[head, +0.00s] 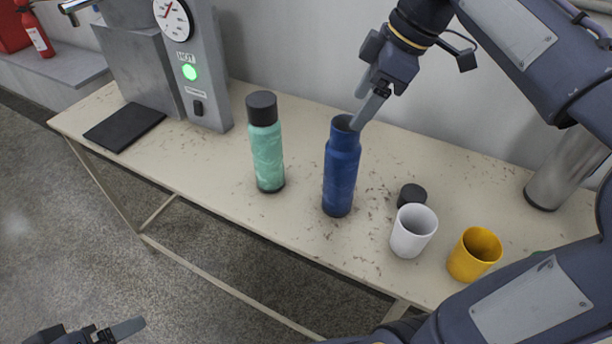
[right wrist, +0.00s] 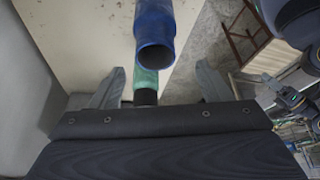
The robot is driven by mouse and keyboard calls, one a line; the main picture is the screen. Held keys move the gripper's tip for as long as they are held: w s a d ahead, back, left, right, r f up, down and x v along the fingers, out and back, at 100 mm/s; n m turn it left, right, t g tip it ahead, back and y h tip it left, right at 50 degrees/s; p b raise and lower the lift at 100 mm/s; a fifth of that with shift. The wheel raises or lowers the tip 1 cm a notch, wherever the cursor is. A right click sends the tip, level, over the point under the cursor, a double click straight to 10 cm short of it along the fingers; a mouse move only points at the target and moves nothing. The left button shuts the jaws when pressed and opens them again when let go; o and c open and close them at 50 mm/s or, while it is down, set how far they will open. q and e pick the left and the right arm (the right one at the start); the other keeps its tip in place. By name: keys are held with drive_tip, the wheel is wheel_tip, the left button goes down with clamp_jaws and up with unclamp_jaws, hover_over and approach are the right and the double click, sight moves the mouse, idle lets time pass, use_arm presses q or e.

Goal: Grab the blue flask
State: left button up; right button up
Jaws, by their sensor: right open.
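The blue flask (head: 341,172) stands upright on the table with its mouth open and no lid on it. My right gripper (head: 365,108) is at the flask's top, on its far right side in the head view. In the right wrist view the flask (right wrist: 155,35) shows between and beyond the two open fingers (right wrist: 158,92), its mouth facing the camera. I cannot tell whether a finger touches it. My left gripper (head: 122,328) shows only partly at the bottom left of the head view, far from the flask.
A green flask with a black lid (head: 267,150) stands left of the blue one. A black cap (head: 411,195), a white cup (head: 413,231) and a yellow cup (head: 474,255) stand to the right. A grey machine (head: 205,75) with a dark pad (head: 124,127) is at the left.

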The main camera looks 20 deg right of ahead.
sight(346, 130)
drive_tip(key=x, duration=0.7)
drive_tip(key=shift+w+d+f, duration=0.25)
drive_tip(key=shift+f, duration=0.1)
clamp_jaws()
